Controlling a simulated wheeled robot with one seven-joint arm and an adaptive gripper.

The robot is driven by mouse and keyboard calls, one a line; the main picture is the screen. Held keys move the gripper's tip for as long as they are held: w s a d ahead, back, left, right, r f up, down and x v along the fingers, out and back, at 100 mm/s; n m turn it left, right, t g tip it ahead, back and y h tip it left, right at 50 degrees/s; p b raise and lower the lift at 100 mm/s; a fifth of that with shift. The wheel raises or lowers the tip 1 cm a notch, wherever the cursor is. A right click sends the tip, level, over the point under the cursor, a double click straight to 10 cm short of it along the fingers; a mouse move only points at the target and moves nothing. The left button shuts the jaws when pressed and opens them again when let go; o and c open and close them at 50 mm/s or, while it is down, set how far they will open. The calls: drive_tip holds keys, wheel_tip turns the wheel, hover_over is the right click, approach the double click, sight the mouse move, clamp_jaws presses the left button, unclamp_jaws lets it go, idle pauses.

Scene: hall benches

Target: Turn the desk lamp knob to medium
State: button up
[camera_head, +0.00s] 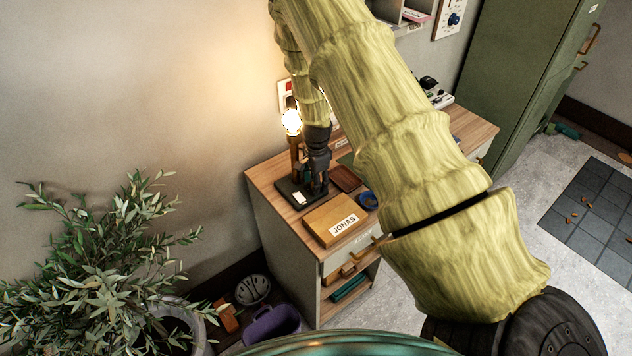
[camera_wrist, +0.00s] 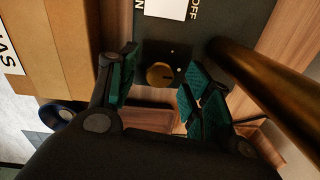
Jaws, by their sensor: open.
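The desk lamp (camera_head: 291,122) stands on the wooden desk, and its bulb is lit. Its dark base (camera_head: 285,186) carries a white label. In the wrist view, a round brass knob (camera_wrist: 160,74) sits on the dark base, with a small dark mark on its face. The brass lamp post (camera_wrist: 268,78) slants at right. My gripper (camera_head: 319,184) points down over the base, open and empty. In the wrist view its green-padded fingers stand either side of the knob, with gaps; I cannot tell their height above the base.
A cardboard-coloured box marked JONAS (camera_head: 328,218) lies on the desk (camera_head: 262,178) close to the base. A blue ring-shaped thing (camera_head: 368,200) and a brown flat item (camera_head: 345,178) are near it. A leafy plant (camera_head: 110,245) stands at left and a green cabinet (camera_head: 515,70) at right.

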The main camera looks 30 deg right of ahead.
wheel_tip(320, 180, up, 11)
drive_tip(key=shift+s+r, duration=0.15)
drive_tip(key=shift+r, duration=0.05)
idle(0.3)
idle(0.4)
